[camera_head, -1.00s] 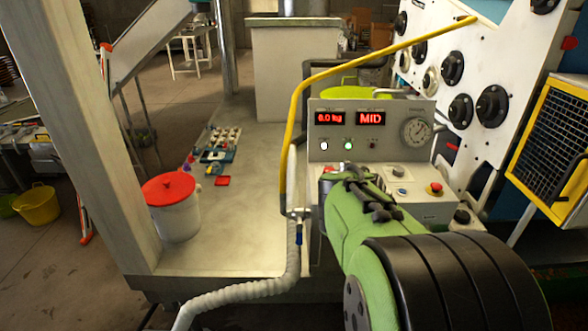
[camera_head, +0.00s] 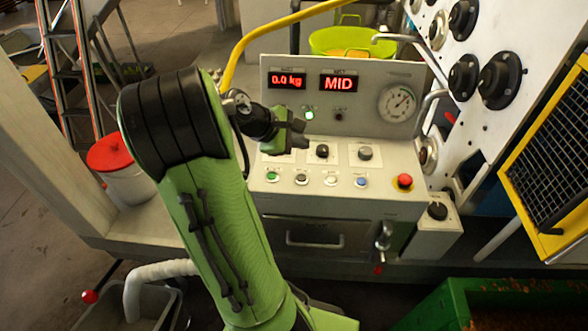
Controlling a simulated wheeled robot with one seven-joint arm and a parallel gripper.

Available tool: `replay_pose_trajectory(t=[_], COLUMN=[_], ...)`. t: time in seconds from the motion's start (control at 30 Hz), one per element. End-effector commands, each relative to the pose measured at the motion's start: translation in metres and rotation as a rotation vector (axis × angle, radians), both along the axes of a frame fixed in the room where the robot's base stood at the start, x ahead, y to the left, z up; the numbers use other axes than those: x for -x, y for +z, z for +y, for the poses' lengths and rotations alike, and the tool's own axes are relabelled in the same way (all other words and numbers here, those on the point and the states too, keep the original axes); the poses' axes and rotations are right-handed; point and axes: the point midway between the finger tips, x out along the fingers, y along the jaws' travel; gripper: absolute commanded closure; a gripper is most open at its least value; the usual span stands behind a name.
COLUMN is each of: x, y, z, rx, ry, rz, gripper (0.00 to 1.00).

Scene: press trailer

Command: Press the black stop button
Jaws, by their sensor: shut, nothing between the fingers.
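A grey control panel (camera_head: 400,206) stands ahead of me. A row of small buttons runs along its sloped face: a green button (camera_head: 272,177), a black button (camera_head: 301,179), a white button (camera_head: 330,181) and a blue button (camera_head: 361,182). The black button, second from the left, is in plain view. My gripper (camera_head: 302,139) is shut and empty. It appears above and behind the left part of the row in the picture, apart from the black button. It hides part of the panel's upper left.
A red mushroom button (camera_head: 403,181) sits at the row's right end. Two dark knobs (camera_head: 322,151) (camera_head: 365,153) stand behind the row. Above are displays reading 0.0 kg and MID (camera_head: 338,83) and a gauge (camera_head: 397,103). A yellow pipe (camera_head: 262,45) arches behind my arm.

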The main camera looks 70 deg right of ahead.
Motion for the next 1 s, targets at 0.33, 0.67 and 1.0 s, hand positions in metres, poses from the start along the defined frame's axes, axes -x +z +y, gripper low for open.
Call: replay_pose_trajectory(t=[0.33,0.67,1.0], x=[0.0,0.0,0.0], y=[-0.011,-0.055,-0.089], z=[0.0,0.0,0.0], rx=[0.001,0.001,0.0], ry=[0.0,0.0,-0.001], rz=[-0.003,-0.003,-0.002], gripper=[1.0,1.0,1.0])
